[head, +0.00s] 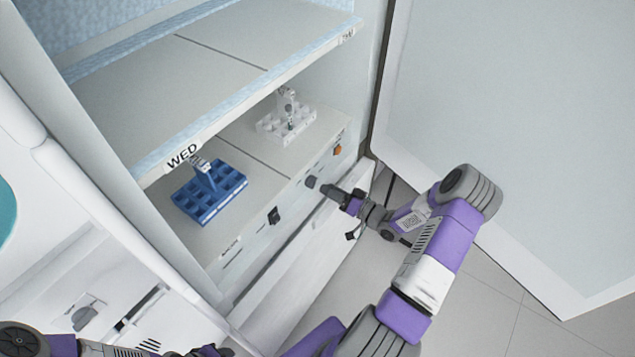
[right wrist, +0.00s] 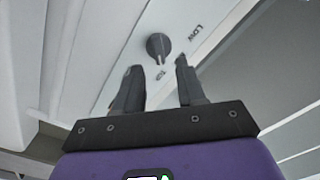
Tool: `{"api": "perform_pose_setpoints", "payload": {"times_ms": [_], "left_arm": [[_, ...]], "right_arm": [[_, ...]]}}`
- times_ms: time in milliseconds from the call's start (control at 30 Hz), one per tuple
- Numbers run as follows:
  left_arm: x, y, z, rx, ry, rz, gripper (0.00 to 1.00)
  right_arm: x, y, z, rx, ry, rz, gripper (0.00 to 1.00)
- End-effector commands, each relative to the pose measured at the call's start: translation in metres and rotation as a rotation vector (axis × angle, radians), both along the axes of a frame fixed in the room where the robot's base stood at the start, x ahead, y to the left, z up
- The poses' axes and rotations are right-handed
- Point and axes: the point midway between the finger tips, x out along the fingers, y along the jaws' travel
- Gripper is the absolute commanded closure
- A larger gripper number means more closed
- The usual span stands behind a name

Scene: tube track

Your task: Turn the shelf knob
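A dark round knob (right wrist: 158,46) with a pointer sits on a white panel in the right wrist view, with "LOW" lettering beside it. My right gripper (right wrist: 158,70) has its two fingers apart, and the knob shows beyond and between the fingertips. In the head view my right gripper (head: 322,187) is at the front edge of the lower shelf (head: 245,165), close to a grey knob (head: 312,182). Whether it touches the knob cannot be told. Another dark knob (head: 273,215) and an orange knob (head: 337,150) are on the same front. My left arm shows only partly at the bottom left.
A blue rack (head: 208,196) and a white rack (head: 286,122) stand on the lower shelf. An open door panel (head: 500,110) fills the right. The floor (head: 480,285) is clear at lower right.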

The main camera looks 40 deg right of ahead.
Motion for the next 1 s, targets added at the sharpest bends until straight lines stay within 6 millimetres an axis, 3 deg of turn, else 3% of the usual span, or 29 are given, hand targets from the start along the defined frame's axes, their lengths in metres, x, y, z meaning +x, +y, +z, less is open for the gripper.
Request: {"api": "perform_pose_setpoints", "payload": {"times_ms": [233,600,633,867,1000], "left_arm": [[0.0,0.0,-0.006,0.0,-0.001,0.0,0.57],[0.001,0.0,-0.006,0.0,-0.001,0.0,0.57],[0.001,0.0,-0.006,0.0,-0.001,0.0,0.57],[0.0,0.0,-0.006,0.0,-0.001,0.0,0.57],[0.0,0.0,-0.006,0.0,-0.001,0.0,0.57]], "right_arm": [[0.034,0.01,-0.001,-0.001,-0.001,0.002,0.61],[0.042,0.012,0.0,0.0,-0.001,-0.001,0.61],[0.042,0.012,0.0,0.0,-0.001,-0.001,0.62],[0.041,0.012,0.0,0.0,0.0,0.0,0.97],[0.041,0.012,0.0,0.0,0.0,0.0,1.0]]}}
